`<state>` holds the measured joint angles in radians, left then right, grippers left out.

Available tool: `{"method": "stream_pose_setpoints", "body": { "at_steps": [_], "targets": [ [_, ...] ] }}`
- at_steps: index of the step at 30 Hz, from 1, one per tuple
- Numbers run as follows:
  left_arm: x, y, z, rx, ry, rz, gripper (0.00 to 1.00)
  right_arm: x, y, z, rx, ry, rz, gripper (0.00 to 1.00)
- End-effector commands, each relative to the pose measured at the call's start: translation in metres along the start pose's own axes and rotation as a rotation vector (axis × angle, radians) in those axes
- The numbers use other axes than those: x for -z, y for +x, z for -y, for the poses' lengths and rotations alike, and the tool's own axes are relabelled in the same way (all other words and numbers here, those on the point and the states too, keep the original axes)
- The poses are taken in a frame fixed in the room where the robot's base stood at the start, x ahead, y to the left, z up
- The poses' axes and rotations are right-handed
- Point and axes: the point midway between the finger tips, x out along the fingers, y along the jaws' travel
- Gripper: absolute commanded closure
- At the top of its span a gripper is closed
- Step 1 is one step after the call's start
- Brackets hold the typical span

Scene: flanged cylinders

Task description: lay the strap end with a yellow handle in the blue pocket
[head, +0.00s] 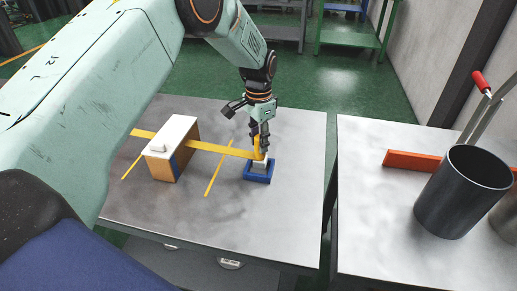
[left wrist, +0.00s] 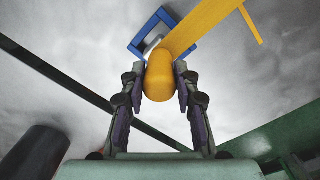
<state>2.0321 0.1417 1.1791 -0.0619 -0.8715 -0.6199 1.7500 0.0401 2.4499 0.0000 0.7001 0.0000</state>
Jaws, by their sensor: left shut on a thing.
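My left gripper (head: 262,148) points down, shut on the yellow handle (head: 257,145) at the end of a yellow strap (head: 222,150). In the left wrist view the handle (left wrist: 159,77) sits between both fingers of the gripper (left wrist: 160,84), and the strap (left wrist: 204,24) runs off to the upper right. The blue pocket (head: 257,179) is a square frame on the grey table, directly below the handle. It also shows in the left wrist view (left wrist: 139,41), partly hidden by strap and handle. Whether the handle touches the pocket I cannot tell. My right gripper is out of view.
Thin yellow lines (head: 219,168) mark the table (head: 225,225). Across a gap, a second table (head: 375,230) holds a dark cylinder (head: 450,205) with tools and an orange bar (head: 412,160).

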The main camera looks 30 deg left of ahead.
Motion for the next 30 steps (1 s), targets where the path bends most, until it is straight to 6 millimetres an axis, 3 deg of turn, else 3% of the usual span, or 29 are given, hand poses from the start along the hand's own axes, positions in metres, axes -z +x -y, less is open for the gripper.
{"method": "stream_pose_setpoints", "body": {
  "at_steps": [6, 18, 19, 26, 30],
  "targets": [
    [-0.001, 0.028, 0.002, -0.001, -0.002, 0.0, 1.0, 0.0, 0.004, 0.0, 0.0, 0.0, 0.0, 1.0],
    [-0.001, 0.033, 0.002, 0.0, -0.002, 0.0, 1.0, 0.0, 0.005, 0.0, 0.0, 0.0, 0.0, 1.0],
    [-0.001, 0.033, 0.001, -0.001, -0.002, 0.001, 0.67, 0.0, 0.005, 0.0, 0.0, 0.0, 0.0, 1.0],
    [-0.001, 0.032, 0.001, -0.001, -0.002, 0.001, 0.47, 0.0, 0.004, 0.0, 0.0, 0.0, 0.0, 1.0],
    [-0.001, 0.032, 0.001, -0.001, -0.002, 0.001, 0.47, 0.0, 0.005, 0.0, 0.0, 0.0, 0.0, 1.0]
  ]
}}
